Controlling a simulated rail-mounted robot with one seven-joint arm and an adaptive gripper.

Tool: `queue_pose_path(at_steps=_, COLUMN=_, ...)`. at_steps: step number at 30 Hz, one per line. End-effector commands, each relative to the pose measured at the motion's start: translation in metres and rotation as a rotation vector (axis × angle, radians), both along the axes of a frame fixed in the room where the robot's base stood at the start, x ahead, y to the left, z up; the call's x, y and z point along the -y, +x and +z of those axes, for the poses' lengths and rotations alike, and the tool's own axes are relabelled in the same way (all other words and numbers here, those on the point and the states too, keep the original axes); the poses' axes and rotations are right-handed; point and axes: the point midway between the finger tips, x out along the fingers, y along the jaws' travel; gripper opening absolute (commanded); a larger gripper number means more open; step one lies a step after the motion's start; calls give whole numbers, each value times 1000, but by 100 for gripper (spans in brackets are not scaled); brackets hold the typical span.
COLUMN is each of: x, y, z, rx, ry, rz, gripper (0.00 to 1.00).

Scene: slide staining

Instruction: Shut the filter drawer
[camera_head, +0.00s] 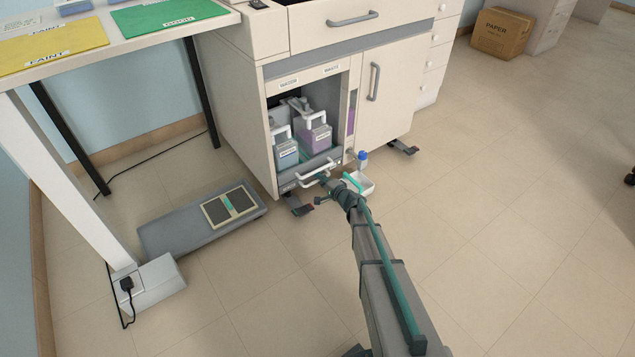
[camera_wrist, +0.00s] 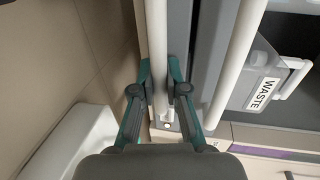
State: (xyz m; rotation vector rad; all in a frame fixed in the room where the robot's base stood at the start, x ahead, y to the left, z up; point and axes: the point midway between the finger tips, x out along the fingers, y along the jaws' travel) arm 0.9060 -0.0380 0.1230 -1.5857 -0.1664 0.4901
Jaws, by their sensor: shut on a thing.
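The low drawer has a grey front (camera_head: 288,184) at the bottom of the open bay in the white cabinet, and it appears to stand a little out from the cabinet. Its white handle (camera_head: 316,174) runs across the front; a white bar, which looks like this handle (camera_wrist: 157,35), shows between my fingers in the wrist view. My gripper (camera_wrist: 160,75) is shut on the bar, one teal finger on each side. Inside the bay stand a blue-labelled container (camera_head: 285,153) and a purplish container (camera_head: 315,136); one labelled WASTE (camera_wrist: 255,80) shows in the wrist view.
A small white tray (camera_head: 366,187) is on the floor right of the drawer, with a blue-capped bottle (camera_head: 362,160) by it. A grey floor pedestal (camera_head: 170,232) lies to the left. A table leg (camera_head: 60,180) stands farther left.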

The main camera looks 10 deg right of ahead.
Motion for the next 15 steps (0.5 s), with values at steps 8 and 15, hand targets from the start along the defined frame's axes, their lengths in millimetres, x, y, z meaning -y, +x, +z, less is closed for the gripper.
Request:
queue_pose_path(at_steps=8, x=-2, y=6, z=1, rx=4, ry=2, rz=1, gripper=28)
queue_pose_path(at_steps=15, x=-1, y=4, z=0, rx=3, ry=1, rz=1, gripper=39)
